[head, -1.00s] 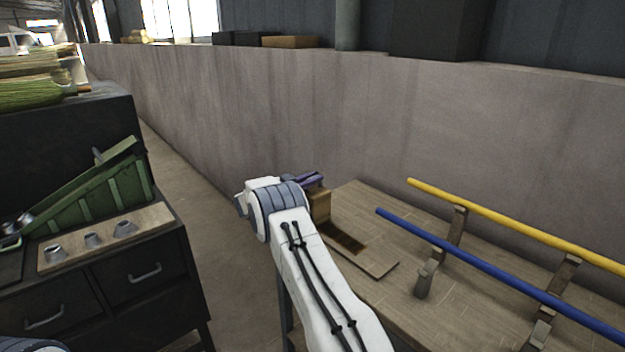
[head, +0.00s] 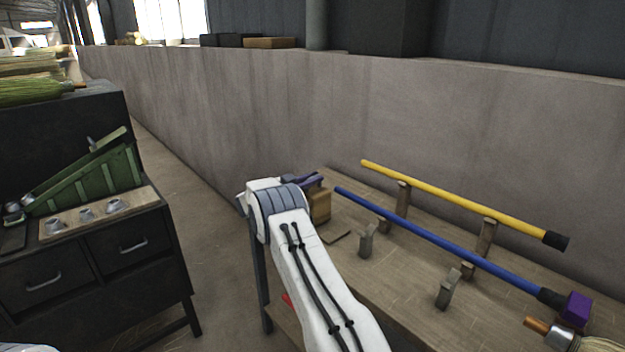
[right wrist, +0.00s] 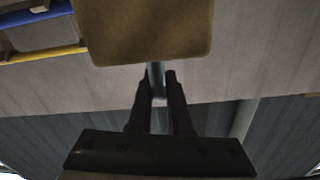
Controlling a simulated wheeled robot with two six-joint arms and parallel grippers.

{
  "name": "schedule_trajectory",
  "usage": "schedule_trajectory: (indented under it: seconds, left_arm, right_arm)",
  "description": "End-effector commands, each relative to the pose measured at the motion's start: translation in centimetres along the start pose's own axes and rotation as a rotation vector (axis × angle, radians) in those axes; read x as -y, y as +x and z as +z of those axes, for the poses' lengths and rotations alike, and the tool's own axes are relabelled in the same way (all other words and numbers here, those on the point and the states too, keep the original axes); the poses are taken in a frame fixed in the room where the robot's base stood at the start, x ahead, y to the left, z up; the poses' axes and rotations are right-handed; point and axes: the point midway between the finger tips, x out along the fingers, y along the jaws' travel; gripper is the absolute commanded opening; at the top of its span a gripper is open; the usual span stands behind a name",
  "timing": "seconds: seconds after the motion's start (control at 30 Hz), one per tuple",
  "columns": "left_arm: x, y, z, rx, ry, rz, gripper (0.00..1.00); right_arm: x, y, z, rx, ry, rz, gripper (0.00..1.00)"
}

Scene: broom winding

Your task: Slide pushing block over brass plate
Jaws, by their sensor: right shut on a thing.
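The pushing block (head: 320,205) is a brown wooden block near the left end of the workbench in the head view. In the right wrist view it is the broad brown face (right wrist: 145,30) beyond the fingertips. My right gripper (head: 312,180) is at the block's top; in the wrist view its dark fingers (right wrist: 160,75) are close together on a thin grey part at the block. The brass plate is mostly hidden behind my right arm; a dark-edged corner (head: 340,237) shows just right of the block. Contact between block and plate is hidden. My left gripper is out of view.
A blue pole (head: 440,242) and a yellow pole (head: 450,200) rest on wooden supports right of the block. A purple block (head: 576,308) and broom bristles (head: 603,344) are at lower right. A dark cabinet (head: 85,270) stands left, across a clear floor gap.

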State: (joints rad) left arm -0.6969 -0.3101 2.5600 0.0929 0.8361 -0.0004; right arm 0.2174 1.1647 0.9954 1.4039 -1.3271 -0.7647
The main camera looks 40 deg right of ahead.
Motion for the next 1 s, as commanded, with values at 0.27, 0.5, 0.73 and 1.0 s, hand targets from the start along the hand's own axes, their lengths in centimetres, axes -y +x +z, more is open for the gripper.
schedule_trajectory:
  seconds: [0.27,0.5,0.73,1.0]
  left_arm:
    - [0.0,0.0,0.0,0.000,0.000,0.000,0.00]
    - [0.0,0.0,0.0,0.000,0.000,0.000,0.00]
    - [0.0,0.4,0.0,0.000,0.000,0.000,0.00]
    - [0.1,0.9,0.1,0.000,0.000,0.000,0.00]
  right_arm:
    - [0.1,-0.2,0.1,0.001,0.000,-0.003,0.47]
    - [0.1,-0.2,0.1,0.001,0.000,-0.002,0.47]
    - [0.1,-3.0,0.1,0.001,0.000,-0.006,0.47]
    - [0.1,-8.3,0.1,0.001,0.000,-0.005,0.47]
